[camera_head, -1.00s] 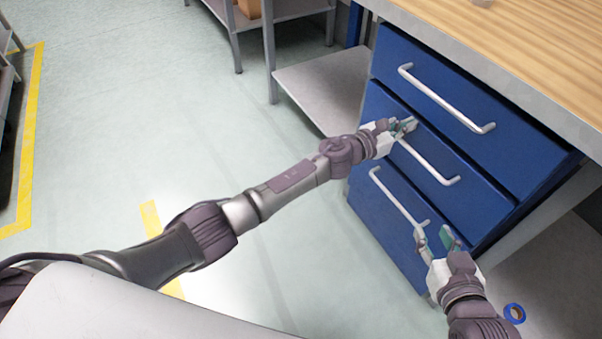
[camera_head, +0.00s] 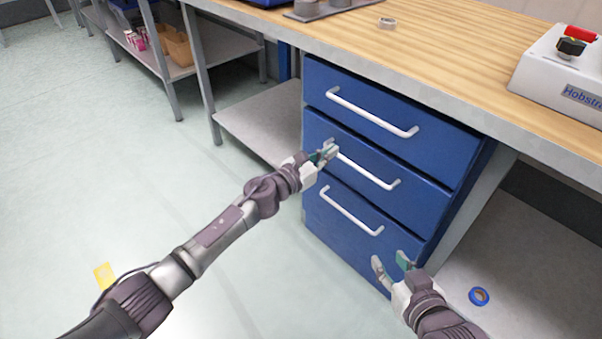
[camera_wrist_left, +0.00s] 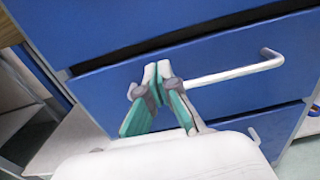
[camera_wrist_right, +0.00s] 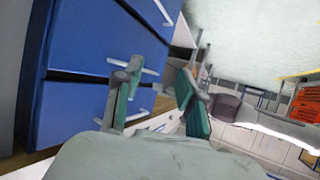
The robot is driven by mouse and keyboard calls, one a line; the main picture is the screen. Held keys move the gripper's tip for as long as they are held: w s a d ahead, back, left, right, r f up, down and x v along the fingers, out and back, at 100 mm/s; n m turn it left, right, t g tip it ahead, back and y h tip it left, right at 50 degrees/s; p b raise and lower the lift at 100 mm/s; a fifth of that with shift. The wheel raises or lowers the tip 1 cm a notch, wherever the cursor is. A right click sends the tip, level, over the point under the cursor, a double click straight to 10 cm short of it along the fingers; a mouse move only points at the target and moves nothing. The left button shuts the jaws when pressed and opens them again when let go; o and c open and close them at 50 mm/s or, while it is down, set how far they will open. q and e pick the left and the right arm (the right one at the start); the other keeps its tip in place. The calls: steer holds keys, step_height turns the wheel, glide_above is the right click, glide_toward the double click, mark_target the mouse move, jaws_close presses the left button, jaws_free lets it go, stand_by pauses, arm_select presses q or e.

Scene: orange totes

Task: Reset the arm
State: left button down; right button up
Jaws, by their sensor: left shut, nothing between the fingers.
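My left gripper (camera_head: 326,152) is at the left end of the white handle of the middle blue drawer (camera_head: 368,168). In the left wrist view its fingertips (camera_wrist_left: 156,76) are together, with nothing between them, overlapping the end of that handle (camera_wrist_left: 235,74); whether they touch it I cannot tell. My right gripper (camera_head: 391,262) is in front of the bottom blue drawer (camera_head: 320,215), below its handle. In the right wrist view its fingers (camera_wrist_right: 160,78) are spread apart and empty. All the drawers look closed.
A wooden worktop (camera_head: 440,60) is above the drawers, with a white box with a red button (camera_head: 570,70) at right. A blue tape roll (camera_head: 479,296) lies on the lower shelf at right. A grey shelf (camera_head: 262,120) is left of the drawers.

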arm_select(q)
steer(key=p+v, duration=0.1)
steer(key=v, duration=0.6)
steer(key=shift+a+f, duration=0.25)
steer(key=shift+a, duration=0.15)
arm_select(e)
steer(key=s+d+f+g+h, duration=0.1)
steer(key=s+d+f+g, duration=0.1)
steer(key=s+f+g, duration=0.2)
steer(key=shift+s+d+f+g, duration=0.2)
steer(key=shift+s+f+g, duration=0.1)
steer(key=shift+s+f, duration=0.35)
